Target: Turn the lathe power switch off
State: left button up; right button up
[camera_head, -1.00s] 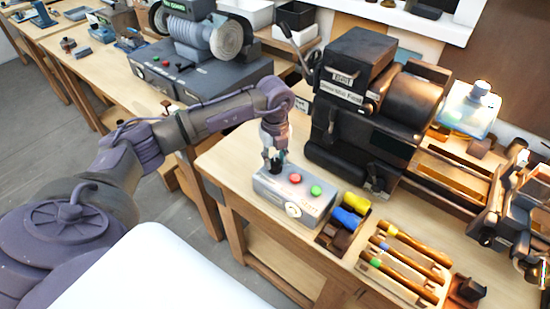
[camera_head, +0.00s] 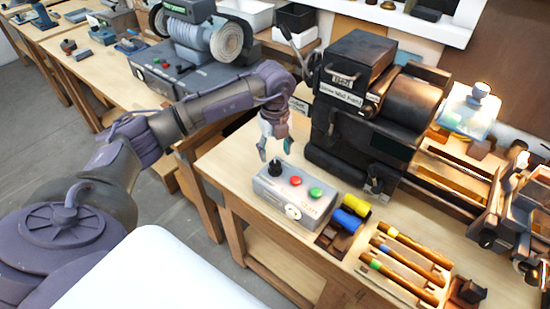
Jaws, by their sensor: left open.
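A grey control box (camera_head: 292,199) stands on the wooden bench in front of the lathe. On its top are a black knob switch (camera_head: 275,167), a red button (camera_head: 296,180) and a green button (camera_head: 315,192). A round white dial (camera_head: 293,211) is on its front. My left gripper (camera_head: 274,152) is open and empty, pointing down just above the black knob and apart from it. The knob's exact setting is too small to read. The dark lathe (camera_head: 365,110) stands behind the box. My right gripper is not in view.
Yellow (camera_head: 356,203) and blue (camera_head: 346,220) cylinders lie right of the box. A rack of wooden-handled tools (camera_head: 405,260) is farther right. A bench grinder (camera_head: 205,38) stands at the back left. Bare bench top lies left of the box.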

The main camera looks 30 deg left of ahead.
aim_at(275, 163)
pick_arm(q)
notch_tip(275, 163, up, 8)
dwell(0.6)
